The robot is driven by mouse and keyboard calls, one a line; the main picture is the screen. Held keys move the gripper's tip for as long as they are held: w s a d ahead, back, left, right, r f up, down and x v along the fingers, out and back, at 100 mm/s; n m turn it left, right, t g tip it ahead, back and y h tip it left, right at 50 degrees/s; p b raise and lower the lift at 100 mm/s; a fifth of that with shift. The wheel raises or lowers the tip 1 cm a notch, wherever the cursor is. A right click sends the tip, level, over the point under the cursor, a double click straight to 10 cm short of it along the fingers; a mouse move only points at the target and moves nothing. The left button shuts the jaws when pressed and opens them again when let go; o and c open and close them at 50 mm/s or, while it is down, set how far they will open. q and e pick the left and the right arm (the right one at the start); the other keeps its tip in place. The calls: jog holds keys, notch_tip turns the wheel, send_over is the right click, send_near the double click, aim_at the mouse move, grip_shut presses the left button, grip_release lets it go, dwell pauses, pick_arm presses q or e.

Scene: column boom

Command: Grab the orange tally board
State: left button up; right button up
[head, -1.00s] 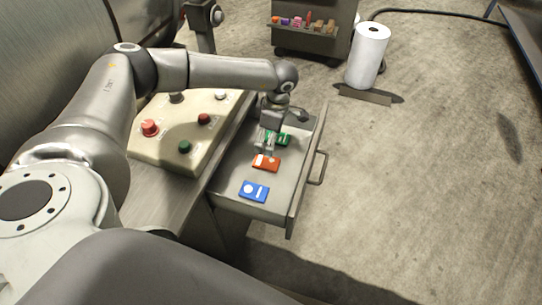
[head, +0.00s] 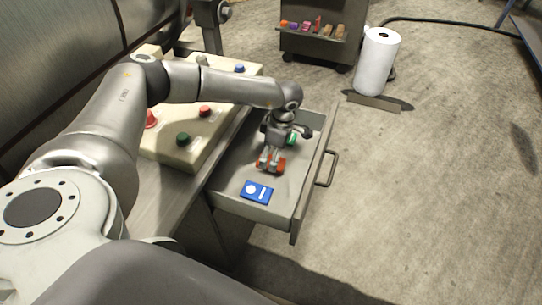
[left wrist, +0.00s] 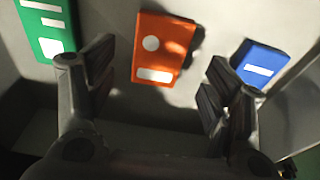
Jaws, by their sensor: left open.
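The orange tally board (left wrist: 160,50) lies flat in the open drawer, with a white circle and a white bar on it. In the head view the orange tally board (head: 262,168) is partly hidden under my left gripper (head: 270,163). In the left wrist view my left gripper (left wrist: 155,85) is open, its fingers on either side of the orange board and not touching it. A green board (left wrist: 47,25) lies to the left there and a blue board (left wrist: 262,62) to the right. In the head view the blue board (head: 257,191) lies nearer me.
The drawer (head: 234,204) has raised walls and a handle (head: 331,169) on its front. A control box (head: 175,150) with several buttons stands on the bench to the left. A white roll (head: 377,62) and a cart (head: 317,45) stand behind on the floor.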

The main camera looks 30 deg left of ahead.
pick_arm(q)
jog(key=f+b, duration=0.1)
jog(key=f, duration=0.2)
jog(key=shift+a+f+b, duration=0.1)
jog(key=shift+a+b, duration=0.1)
jog(key=shift+b, duration=0.1)
pick_arm(e)
notch_tip(320, 180, down, 2)
jog(key=shift+f, duration=0.1)
pick_arm(q)
jog(key=c, duration=1)
jog(key=shift+c, duration=0.2)
jog(key=shift+r, duration=0.25)
